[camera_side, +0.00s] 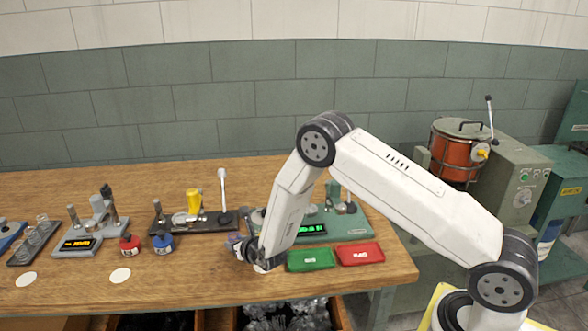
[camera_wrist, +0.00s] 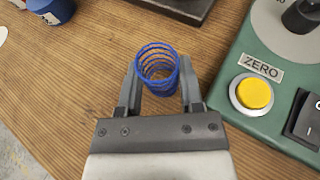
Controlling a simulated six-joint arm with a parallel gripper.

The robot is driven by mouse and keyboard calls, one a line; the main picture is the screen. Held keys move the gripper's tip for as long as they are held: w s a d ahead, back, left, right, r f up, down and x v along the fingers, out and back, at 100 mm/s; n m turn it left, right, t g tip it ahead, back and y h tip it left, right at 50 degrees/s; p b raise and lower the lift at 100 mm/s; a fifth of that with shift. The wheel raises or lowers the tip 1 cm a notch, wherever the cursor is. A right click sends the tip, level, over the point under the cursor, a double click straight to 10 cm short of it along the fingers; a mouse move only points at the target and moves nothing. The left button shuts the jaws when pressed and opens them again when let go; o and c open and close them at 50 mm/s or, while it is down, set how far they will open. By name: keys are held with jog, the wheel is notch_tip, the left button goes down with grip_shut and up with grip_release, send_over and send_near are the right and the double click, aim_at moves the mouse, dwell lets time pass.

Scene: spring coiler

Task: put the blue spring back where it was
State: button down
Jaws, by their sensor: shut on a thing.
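The blue spring (camera_wrist: 157,68) is an open wire coil seen from above in the wrist view, with bare wood showing through it. My gripper (camera_wrist: 158,80) is shut on it, with one finger on each side. In the side view my gripper (camera_side: 254,251) is low over the front of the bench, left of the green tray. The spring is not clear there, and I cannot tell whether it touches the wood. No mark of its former place is plain in these frames.
A green device (camera_side: 347,224) with a lit display stands behind the green tray (camera_side: 311,259) and red tray (camera_side: 360,254). Its yellow button (camera_wrist: 254,93) is close right of my gripper. White discs (camera_side: 120,275) lie at the front left. Red (camera_side: 130,245) and blue (camera_side: 163,243) pots stand left.

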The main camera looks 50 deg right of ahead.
jog(key=shift+f, duration=0.15)
jog(key=shift+c, duration=1.2)
grip_release()
jog(key=shift+v, duration=6.05)
jog(key=shift+r, duration=0.2)
